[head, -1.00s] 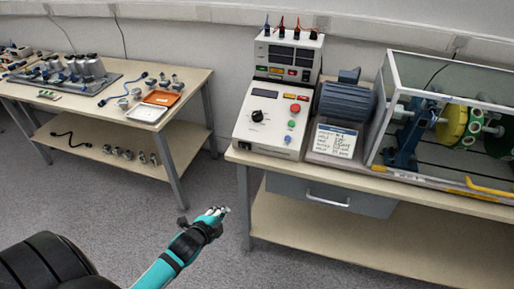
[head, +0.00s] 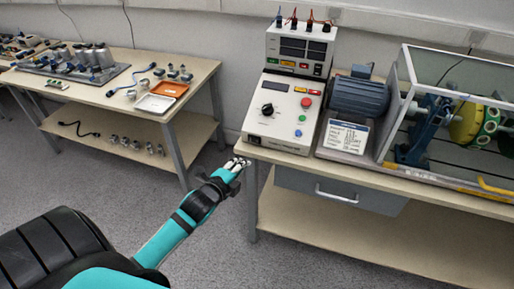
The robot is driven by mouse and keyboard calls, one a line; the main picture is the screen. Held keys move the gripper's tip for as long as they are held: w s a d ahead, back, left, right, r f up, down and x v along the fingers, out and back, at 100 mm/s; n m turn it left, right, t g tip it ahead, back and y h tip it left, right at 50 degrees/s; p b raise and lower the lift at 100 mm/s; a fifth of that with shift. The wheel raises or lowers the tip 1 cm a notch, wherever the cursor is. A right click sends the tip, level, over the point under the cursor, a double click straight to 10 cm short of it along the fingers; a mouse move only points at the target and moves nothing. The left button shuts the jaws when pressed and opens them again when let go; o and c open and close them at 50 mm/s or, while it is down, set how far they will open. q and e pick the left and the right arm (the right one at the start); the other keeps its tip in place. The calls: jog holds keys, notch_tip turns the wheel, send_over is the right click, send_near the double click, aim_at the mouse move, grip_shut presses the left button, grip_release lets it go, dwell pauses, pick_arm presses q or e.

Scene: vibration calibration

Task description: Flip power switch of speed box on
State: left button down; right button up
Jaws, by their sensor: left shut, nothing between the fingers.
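The speed box (head: 277,124) is a pale control box with a sloped panel at the left end of the right-hand bench. It has a black knob, a red button, a green button and a blue button. A second pale unit (head: 301,46) with dark displays and plugged leads stands behind it. My right gripper is not in view.
A blue-grey motor (head: 358,97) and a label card (head: 345,137) are right of the speed box. A framed clear guard (head: 400,85) covers a rig with a yellow disc. The bench edge and drawer (head: 340,190) lie below. Another bench (head: 100,108) with parts stands left.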

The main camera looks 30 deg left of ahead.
pick_arm(q)
send_near(262, 143)
jog(key=x, duration=0.4)
jog(key=shift+w+f, duration=0.2)
jog(key=shift+f, duration=0.05)
jog(key=shift+w+p, duration=0.3)
jog(key=shift+w, duration=0.35)
